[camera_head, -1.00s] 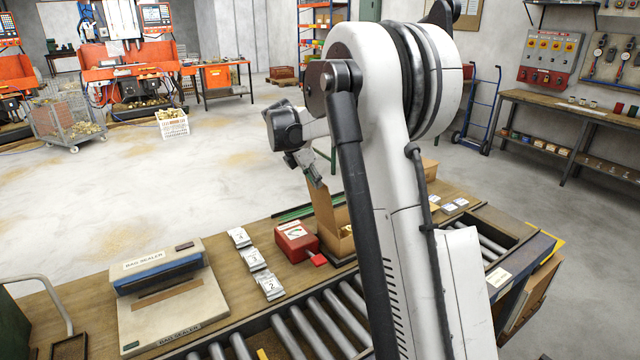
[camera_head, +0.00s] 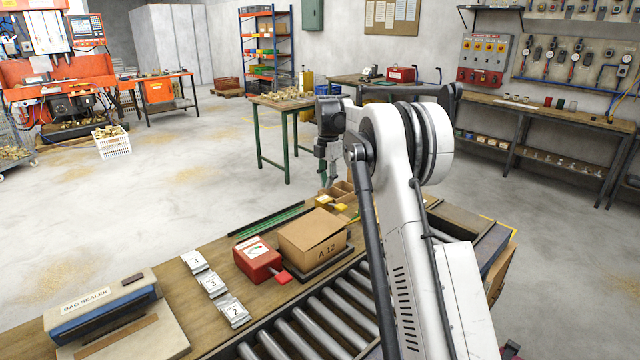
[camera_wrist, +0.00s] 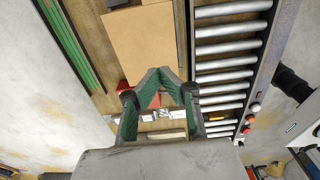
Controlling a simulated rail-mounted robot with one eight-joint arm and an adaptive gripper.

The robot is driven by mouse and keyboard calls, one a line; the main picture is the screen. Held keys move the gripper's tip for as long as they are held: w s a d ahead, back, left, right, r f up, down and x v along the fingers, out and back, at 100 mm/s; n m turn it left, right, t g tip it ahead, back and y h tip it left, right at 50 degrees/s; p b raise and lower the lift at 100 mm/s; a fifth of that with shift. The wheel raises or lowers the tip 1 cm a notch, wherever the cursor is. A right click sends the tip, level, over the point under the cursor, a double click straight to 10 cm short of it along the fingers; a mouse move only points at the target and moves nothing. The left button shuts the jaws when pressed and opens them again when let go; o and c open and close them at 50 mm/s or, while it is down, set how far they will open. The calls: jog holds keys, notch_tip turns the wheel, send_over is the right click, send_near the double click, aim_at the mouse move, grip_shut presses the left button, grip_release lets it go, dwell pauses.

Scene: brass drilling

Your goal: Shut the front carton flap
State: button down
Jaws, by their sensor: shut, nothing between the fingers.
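The brown carton (camera_head: 322,243), labelled A 12, stands on a dark base beside the roller conveyor. Its top looks covered by flat-lying flaps, and no flap stands upright in the head view. I cannot tell the front flap apart from the others. In the wrist view the carton's plain brown top (camera_wrist: 142,42) lies beyond the fingertips. My gripper (camera_wrist: 154,74) has its green-lined fingers drawn together at the tips, with nothing between them. In the head view my gripper (camera_head: 326,176) hangs above and behind the carton, apart from it, partly hidden by my arm.
A red device (camera_head: 257,259) stands left of the carton, with several silver packets (camera_head: 213,284) and the bag sealer (camera_head: 105,305) farther left. The roller conveyor (camera_head: 315,318) runs along the front. Small wooden bins and a yellow item (camera_head: 329,203) sit behind the carton.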

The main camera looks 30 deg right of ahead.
jog(key=d+f, duration=0.2)
jog(key=w+d+f+b, duration=0.1)
jog(key=d+f, duration=0.1)
jog(key=f, duration=0.1)
jog(key=w+d+f+b, duration=0.1)
jog(key=d+f, duration=0.1)
jog(key=d, duration=0.1)
jog(key=shift+f, duration=0.35)
jog(key=shift+w+d+f+b, duration=0.15)
jog(key=shift+d+f+b, duration=0.25)
jog(key=shift+f, duration=0.35)
jog(key=shift+a+f, duration=0.1)
jog(key=shift+a, duration=0.05)
jog(key=shift+s+a+f+b, duration=0.2)
jog(key=shift+a+f+b, duration=0.05)
jog(key=shift+a+b, duration=0.25)
notch_tip(320, 180, up, 12)
jog(key=shift+d+r, duration=0.1)
